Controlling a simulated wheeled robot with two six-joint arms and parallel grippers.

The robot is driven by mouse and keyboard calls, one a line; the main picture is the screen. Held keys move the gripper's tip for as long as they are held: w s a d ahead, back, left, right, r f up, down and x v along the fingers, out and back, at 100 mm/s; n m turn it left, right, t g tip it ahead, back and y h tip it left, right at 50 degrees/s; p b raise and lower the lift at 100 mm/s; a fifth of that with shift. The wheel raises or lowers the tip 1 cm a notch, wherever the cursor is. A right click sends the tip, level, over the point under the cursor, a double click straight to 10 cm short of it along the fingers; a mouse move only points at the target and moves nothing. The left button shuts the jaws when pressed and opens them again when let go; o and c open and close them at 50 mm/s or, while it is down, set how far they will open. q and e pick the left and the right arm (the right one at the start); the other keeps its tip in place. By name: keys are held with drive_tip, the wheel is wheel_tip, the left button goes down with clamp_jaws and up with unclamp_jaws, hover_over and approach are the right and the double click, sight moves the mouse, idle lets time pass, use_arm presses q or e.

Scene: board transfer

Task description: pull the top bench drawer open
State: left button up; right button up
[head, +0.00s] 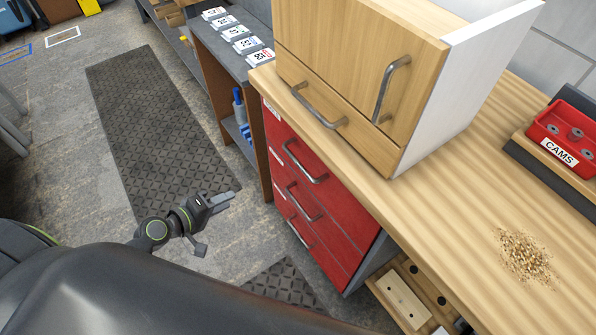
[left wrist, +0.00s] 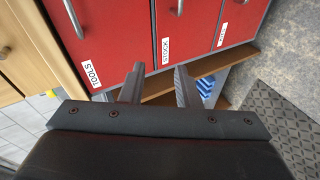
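The wooden bench has a stack of red drawers under its top. The top drawer (head: 296,146), with a grey bar handle (head: 305,162), looks shut. In the left wrist view the drawer labelled TOOLS (left wrist: 105,35) lies nearest the bench top, and its handle (left wrist: 73,16) shows at the upper left. My left gripper (head: 221,200) is in front of the drawers, to the left of and lower than the top handle in the head view, apart from it. In the left wrist view its two fingers (left wrist: 160,82) are spread with nothing between them. My right gripper is not in view.
Lower red drawers (head: 309,208) have similar handles. A wooden cabinet (head: 355,60) with bar handles stands on the bench top (head: 440,200). A brown-sided shelf unit (head: 238,135) adjoins the drawers. The floor with a dark mat (head: 150,130) is clear.

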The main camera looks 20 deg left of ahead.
sight(297, 162)
use_arm(q)
drive_tip(key=d+r+h+b, duration=0.2)
drive_tip(key=d+r+h, duration=0.25)
drive_tip(key=r, duration=0.45)
drive_tip(key=shift+t, duration=0.5)
drive_tip(key=shift+d+p+x, duration=0.2)
drive_tip(key=shift+p+x, duration=1.65)
drive_tip(key=shift+x, duration=7)
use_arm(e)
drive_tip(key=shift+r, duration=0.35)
use_arm(q)
drive_tip(key=shift+s+r, duration=0.15)
clamp_jaws()
